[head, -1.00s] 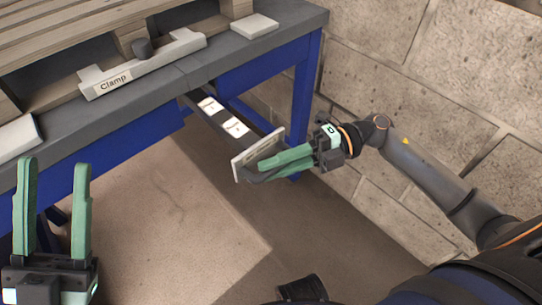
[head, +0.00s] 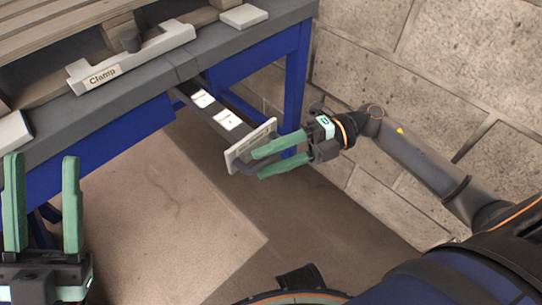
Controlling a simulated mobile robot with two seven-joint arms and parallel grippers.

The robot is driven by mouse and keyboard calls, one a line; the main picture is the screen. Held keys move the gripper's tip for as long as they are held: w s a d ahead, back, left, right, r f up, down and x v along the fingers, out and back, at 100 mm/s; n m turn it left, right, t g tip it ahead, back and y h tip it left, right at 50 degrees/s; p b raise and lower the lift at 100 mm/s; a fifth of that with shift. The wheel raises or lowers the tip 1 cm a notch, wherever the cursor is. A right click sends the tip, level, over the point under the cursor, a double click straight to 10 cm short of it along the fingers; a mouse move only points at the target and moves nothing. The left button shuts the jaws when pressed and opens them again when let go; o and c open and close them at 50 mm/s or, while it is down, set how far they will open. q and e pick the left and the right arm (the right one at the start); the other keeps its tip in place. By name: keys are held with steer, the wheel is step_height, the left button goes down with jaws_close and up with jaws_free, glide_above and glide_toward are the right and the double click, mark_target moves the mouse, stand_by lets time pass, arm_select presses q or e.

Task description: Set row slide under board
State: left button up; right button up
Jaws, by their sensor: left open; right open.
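The row slide (head: 212,113) is a dark narrow drawer pulled out from under the bench edge. Two white labelled pieces lie in it. Its pale front plate (head: 248,146) faces me and has a dark handle (head: 241,165). My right gripper (head: 258,163) is open, with its green fingers at the front plate, one above the other beside the handle. I cannot tell whether they touch it. My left gripper (head: 42,160) is open and empty at the lower left, in front of the bench. A wooden board stack (head: 60,25) lies on the bench top.
A white clamp bar (head: 135,57) labelled "Clamp" with a dark knob lies along the bench's (head: 190,62) front edge. Pale blocks sit at the bench's right end (head: 244,16) and left (head: 12,132). A block wall (head: 430,60) stands at right. The floor below is clear.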

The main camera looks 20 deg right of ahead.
steer(key=d+r+p, duration=0.1)
steer(key=d, duration=1.1)
steer(key=shift+s+d+p, duration=0.25)
steer(key=shift+p, duration=0.15)
